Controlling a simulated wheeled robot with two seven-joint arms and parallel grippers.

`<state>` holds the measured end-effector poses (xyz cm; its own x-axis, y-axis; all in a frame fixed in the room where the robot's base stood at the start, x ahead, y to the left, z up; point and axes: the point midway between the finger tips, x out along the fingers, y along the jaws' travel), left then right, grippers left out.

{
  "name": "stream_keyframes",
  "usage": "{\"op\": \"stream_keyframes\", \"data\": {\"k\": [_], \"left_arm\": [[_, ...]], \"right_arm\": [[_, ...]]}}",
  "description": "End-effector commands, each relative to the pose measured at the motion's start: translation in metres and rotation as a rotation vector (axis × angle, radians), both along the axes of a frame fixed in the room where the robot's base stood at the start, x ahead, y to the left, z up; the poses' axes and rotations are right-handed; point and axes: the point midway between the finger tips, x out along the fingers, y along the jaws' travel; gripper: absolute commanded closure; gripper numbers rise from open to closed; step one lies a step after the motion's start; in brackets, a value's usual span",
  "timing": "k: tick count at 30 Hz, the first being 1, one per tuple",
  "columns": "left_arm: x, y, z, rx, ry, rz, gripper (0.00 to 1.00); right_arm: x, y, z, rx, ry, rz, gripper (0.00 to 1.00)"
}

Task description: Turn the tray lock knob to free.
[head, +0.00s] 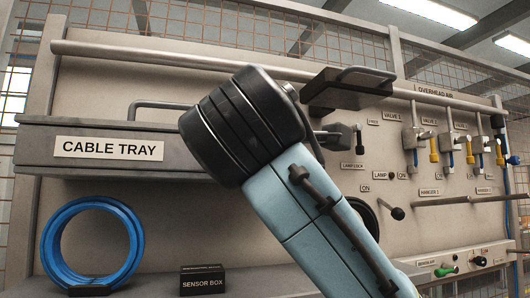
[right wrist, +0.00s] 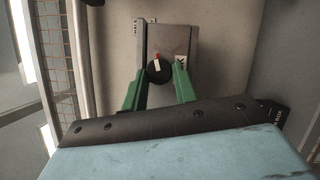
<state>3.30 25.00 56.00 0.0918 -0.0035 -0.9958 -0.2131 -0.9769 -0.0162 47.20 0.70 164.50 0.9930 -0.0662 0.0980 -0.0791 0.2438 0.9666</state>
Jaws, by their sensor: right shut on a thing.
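In the right wrist view a round black knob (right wrist: 157,73) with a red pointer mark (right wrist: 157,55) is mounted on a grey box-like face (right wrist: 178,40). The pointer is toward the top of the picture. My right gripper (right wrist: 161,74) has its two green fingers on either side of the knob, shut on it. Small labels lie beside the knob and at the box's upper left; I cannot read them. In the head view the grey cable tray (head: 35,150) is at left, with its label and handle. My right arm crosses its right end; the knob and right gripper are not visible there.
A blue ring (head: 54,245) and a black sensor box (head: 203,282) stand on the shelf below the tray. A dark handled block (head: 335,95) is above right of my arm. Several valve levers (head: 433,150) and a black-knobbed lever (head: 397,213) are farther right.

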Motion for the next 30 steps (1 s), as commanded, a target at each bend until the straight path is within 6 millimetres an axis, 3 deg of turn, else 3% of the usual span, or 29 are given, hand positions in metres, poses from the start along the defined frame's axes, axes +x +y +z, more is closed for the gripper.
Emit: {"op": "stream_keyframes", "data": {"k": [12,30], "left_arm": [[-0.0002,-0.0001,-0.0002,0.0,0.0,0.001,0.64],[-0.0002,-0.0003,-0.0001,0.0,0.0,0.0,0.64]], "right_arm": [[-0.0004,0.0008,0.0024,0.217,0.072,0.001,0.94],[0.0,0.0001,0.0028,0.263,0.086,-0.001,0.94]]}}
